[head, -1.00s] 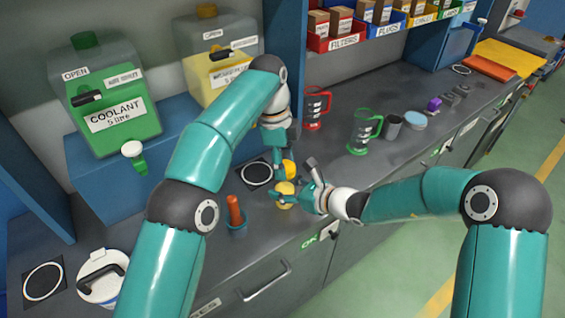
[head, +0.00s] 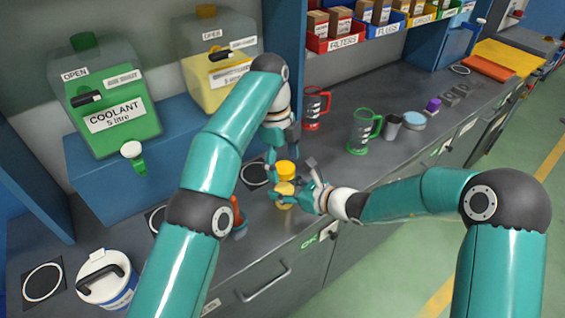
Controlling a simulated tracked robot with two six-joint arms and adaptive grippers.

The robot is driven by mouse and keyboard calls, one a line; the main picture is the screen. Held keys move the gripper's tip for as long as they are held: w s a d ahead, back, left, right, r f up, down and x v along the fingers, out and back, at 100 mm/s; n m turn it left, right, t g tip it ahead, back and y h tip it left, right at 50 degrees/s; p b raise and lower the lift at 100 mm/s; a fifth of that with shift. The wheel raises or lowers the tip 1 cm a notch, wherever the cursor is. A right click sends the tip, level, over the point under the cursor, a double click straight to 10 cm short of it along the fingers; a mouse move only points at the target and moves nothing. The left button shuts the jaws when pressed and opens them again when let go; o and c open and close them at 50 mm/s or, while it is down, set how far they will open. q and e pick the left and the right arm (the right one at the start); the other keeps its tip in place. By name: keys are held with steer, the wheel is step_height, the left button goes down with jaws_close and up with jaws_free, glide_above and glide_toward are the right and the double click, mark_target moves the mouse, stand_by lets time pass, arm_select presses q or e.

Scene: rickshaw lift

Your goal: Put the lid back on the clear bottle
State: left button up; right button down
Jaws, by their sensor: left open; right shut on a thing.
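The clear bottle (head: 283,201) with yellowish contents stands upright near the front of the bench, partly hidden by my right gripper. My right gripper (head: 290,191) is shut on the bottle from the right. The yellow lid (head: 286,168) is at the top of the bottle, in line with it; I cannot tell whether it is fully seated. My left gripper (head: 272,168) is open, just left of the lid, pointing down; it is small and partly hidden by its own arm.
An orange-handled tool (head: 238,212) is mostly hidden by my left arm. Red (head: 314,107) and green (head: 361,132) jugs and a grey cup (head: 392,125) stand to the right. A white lidded tub (head: 108,283) is at lower left.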

steer(key=shift+c, duration=1.6)
jaws_free()
steer(key=v, duration=1.2)
steer(key=shift+w, duration=0.15)
